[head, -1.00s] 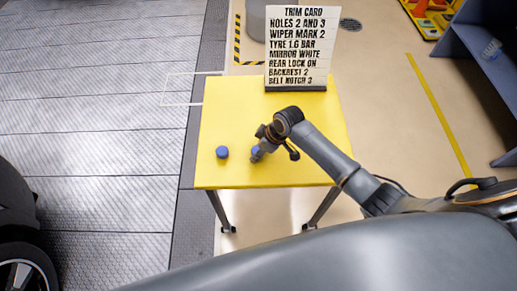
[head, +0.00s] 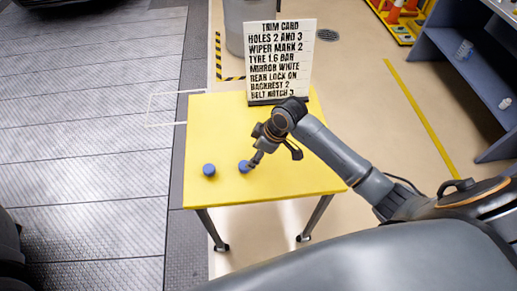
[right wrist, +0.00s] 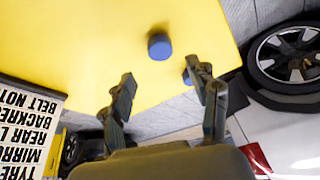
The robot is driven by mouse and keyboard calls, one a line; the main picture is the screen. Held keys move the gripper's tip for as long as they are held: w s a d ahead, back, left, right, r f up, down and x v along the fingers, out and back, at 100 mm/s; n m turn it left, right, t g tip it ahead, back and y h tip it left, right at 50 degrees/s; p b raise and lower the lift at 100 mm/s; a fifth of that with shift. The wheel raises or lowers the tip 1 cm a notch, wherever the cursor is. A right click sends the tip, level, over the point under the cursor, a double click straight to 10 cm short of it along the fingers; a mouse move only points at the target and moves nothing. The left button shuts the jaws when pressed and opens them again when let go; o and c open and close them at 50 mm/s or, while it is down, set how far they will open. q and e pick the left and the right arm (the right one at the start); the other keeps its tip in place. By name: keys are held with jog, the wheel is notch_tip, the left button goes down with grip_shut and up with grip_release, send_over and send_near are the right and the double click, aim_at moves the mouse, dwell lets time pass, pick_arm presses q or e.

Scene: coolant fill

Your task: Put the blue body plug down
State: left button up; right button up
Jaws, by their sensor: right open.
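Two blue body plugs stand on the yellow table (head: 225,125) in the head view. The left plug (head: 209,170) stands free. The other plug (head: 244,166) is close beside the fingertips of my right gripper (head: 253,163), partly covered by them. In the right wrist view, my right gripper (right wrist: 161,76) is open with nothing between its fingers. One blue plug (right wrist: 159,46) shows beyond the fingertips, and another blue plug (right wrist: 187,77) is partly hidden behind the right-hand finger. I cannot tell whether that finger touches it. My left gripper is not in view.
A trim card (head: 280,60) stands at the table's back edge. A grey bin (head: 245,20) is behind it, and a dark shelf (head: 465,75) is at the right. A car wheel (right wrist: 290,58) shows in the right wrist view.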

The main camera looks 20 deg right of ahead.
jog(key=shift+v, duration=1.55)
